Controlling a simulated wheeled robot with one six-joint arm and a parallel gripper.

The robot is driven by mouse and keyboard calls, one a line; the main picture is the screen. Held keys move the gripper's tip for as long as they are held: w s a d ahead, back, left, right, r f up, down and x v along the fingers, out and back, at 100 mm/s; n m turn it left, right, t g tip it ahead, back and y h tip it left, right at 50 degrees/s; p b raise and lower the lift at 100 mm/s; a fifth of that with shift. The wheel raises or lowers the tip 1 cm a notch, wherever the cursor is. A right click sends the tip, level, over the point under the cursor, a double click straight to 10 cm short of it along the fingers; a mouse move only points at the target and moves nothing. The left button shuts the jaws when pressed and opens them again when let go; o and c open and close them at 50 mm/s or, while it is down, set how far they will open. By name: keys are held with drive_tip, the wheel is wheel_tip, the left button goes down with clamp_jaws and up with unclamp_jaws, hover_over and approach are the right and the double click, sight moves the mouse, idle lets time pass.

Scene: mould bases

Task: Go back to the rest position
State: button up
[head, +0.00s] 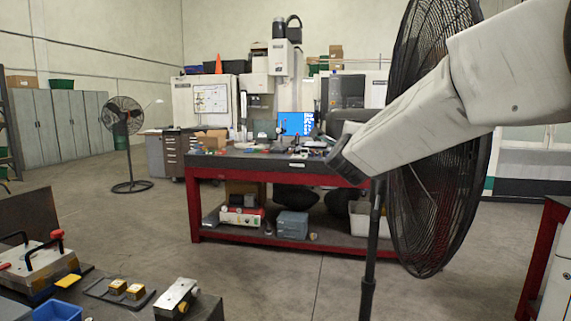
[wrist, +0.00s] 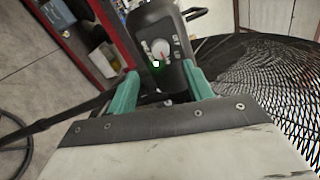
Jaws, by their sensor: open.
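My gripper (wrist: 159,70) shows in the wrist view as two teal fingers, standing apart with nothing held between them. Beyond them is a dark control box with a round white dial and a small green light, seemingly part of the near pedestal fan (wrist: 265,85). I cannot tell whether a finger touches it. In the head view my white arm crosses from the upper right and ends in a dark joint in front of the workbench. The fingers cannot be made out there.
The near fan (head: 425,225) stands right of centre, overlapped by my arm. A red workbench (head: 260,170) with a cluttered top stands behind. At lower left are a mould base (head: 40,262), a blue bin (head: 57,311) and a small tray (head: 100,292). Open floor lies between.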

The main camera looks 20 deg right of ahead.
drive_tip(key=s+a+f+n+g+y, duration=0.3)
drive_tip(key=s+a+f+n+y, duration=0.15)
drive_tip(key=a+f+n, duration=0.3)
drive_tip(key=s+a+f+n+g+y, duration=0.3)
drive_tip(key=a+f+n+y, duration=0.3)
drive_tip(key=f+n, duration=0.2)
drive_tip(key=s+a+f+n+g, duration=0.2)
drive_tip(key=s+f+n+g, duration=0.1)
drive_tip(key=s, duration=1.2)
drive_tip(key=s+a+f+n+g, duration=0.2)
drive_tip(key=s+n+g, duration=0.3)
drive_tip(key=s, duration=1)
drive_tip(key=f+n, duration=0.1)
drive_tip(key=n, duration=0.2)
drive_tip(key=shift+s+f+g, duration=0.2)
drive_tip(key=shift+s+g, duration=0.05)
drive_tip(key=shift+g, duration=0.05)
